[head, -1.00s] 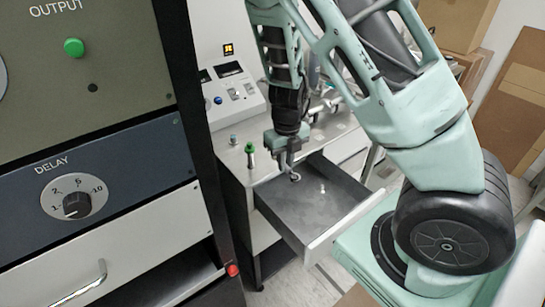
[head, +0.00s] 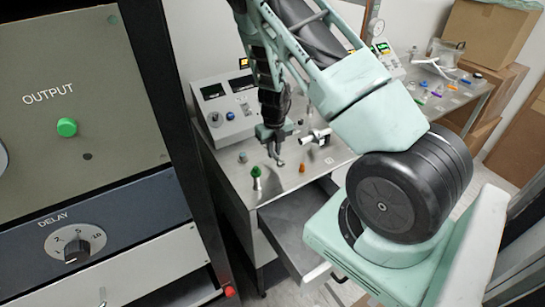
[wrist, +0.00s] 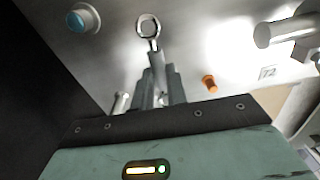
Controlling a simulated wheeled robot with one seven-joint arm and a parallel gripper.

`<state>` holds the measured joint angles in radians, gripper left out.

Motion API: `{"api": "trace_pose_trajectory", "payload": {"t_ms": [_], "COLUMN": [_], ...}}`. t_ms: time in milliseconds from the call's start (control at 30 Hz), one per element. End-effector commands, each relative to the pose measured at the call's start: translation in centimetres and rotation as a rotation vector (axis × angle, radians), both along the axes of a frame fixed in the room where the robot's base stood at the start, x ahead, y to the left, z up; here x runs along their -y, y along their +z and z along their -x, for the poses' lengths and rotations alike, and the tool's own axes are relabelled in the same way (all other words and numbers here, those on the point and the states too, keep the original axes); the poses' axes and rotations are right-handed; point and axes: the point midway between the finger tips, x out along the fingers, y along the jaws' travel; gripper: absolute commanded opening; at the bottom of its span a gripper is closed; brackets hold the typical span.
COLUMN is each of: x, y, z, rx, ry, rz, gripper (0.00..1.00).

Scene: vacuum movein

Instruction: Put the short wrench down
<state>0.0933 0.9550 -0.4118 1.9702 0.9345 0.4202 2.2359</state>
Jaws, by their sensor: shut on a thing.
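My gripper (head: 273,148) is shut on the short wrench (head: 279,162) and holds it over the metal bench top (head: 262,196). In the wrist view, my gripper's fingers (wrist: 158,80) close around the wrench's shaft. The ring end of the wrench (wrist: 148,27) points away from the fingers. I cannot tell how large the gap between the wrench and the surface is.
A green-topped post (head: 256,178), a teal knob (head: 243,157), an orange peg (head: 302,168) and a silver cylindrical fixture (head: 315,137) surround the gripper. A control box (head: 232,110) stands behind. An open drawer (head: 297,217) juts out below the bench front.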

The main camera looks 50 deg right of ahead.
Motion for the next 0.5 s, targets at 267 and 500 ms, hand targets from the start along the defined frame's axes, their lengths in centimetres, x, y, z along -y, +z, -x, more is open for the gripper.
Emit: {"api": "trace_pose_trajectory", "payload": {"t_ms": [267,500], "x": [0.0,0.0], "y": [-2.9,-4.0], "z": [0.1,0.0], "rx": [-0.002,0.002], "ry": [-0.001,0.001], "rz": [-0.001,0.001], "gripper": [0.0,0.0]}}
